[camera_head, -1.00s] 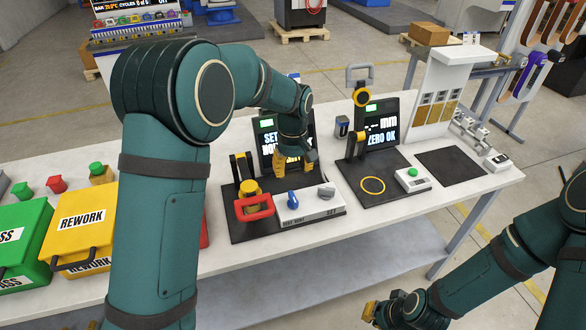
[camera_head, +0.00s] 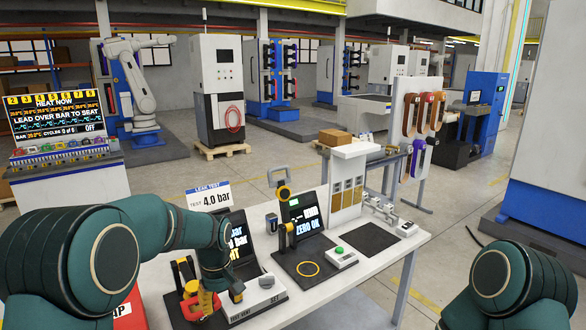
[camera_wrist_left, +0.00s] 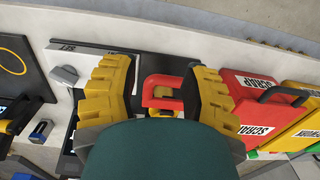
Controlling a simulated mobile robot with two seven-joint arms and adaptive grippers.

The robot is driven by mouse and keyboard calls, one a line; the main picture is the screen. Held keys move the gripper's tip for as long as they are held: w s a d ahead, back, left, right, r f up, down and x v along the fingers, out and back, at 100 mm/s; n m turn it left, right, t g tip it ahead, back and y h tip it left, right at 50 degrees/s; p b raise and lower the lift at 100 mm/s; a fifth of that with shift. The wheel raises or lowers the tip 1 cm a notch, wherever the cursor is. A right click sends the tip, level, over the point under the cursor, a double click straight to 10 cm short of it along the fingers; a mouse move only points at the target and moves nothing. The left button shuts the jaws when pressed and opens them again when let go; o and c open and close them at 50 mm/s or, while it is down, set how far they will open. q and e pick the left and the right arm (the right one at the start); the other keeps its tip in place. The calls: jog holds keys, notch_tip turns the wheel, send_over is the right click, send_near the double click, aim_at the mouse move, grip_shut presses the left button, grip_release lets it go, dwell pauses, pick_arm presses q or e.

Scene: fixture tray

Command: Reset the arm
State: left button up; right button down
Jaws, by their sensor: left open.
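My left gripper (camera_head: 212,284) points down over the black clamp station on the white bench. Its yellow fingers (camera_wrist_left: 157,92) are spread in the left wrist view, and the red handle (camera_wrist_left: 150,88) shows in the gap between them. I cannot tell whether a finger touches it. The red handle (camera_head: 203,308) also shows in the head view, just below the gripper. The grey knob (camera_head: 266,281) on the station's white panel is clear of the gripper. My right gripper is out of view; only part of its arm shows at lower right.
A gauge station with a "ZERO OK" screen (camera_head: 308,227) stands right of the clamp station. A red SCRAP case (camera_wrist_left: 250,100) and a yellow case (camera_wrist_left: 300,125) lie beside the left gripper. A dark mat (camera_head: 370,238) is bare on the bench's right part.

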pick_arm(q)
jog(key=s+d+f+m+h+b, duration=0.1)
jog(key=s+f, duration=0.3)
jog(key=f, duration=0.5)
jog(key=s+d+f+m+h+b, duration=0.15)
jog(key=s+f, duration=0.25)
jog(key=f, duration=0.4)
jog(key=s+d+f+m+t, duration=0.1)
jog(key=s+d+f, duration=0.1)
jog(key=s+f, duration=0.2)
jog(key=s+d+f+m+t+h+b, duration=0.1)
jog(key=s+f, duration=0.4)
jog(key=s, duration=0.6)
jog(key=shift+s+d+f+m, duration=0.25)
jog(key=shift+d+m, duration=0.1)
jog(key=shift+d, duration=0.25)
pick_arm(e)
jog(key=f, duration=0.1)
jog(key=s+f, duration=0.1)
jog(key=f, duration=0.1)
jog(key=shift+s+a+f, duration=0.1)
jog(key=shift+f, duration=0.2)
pick_arm(q)
jog(key=shift+o, duration=0.2)
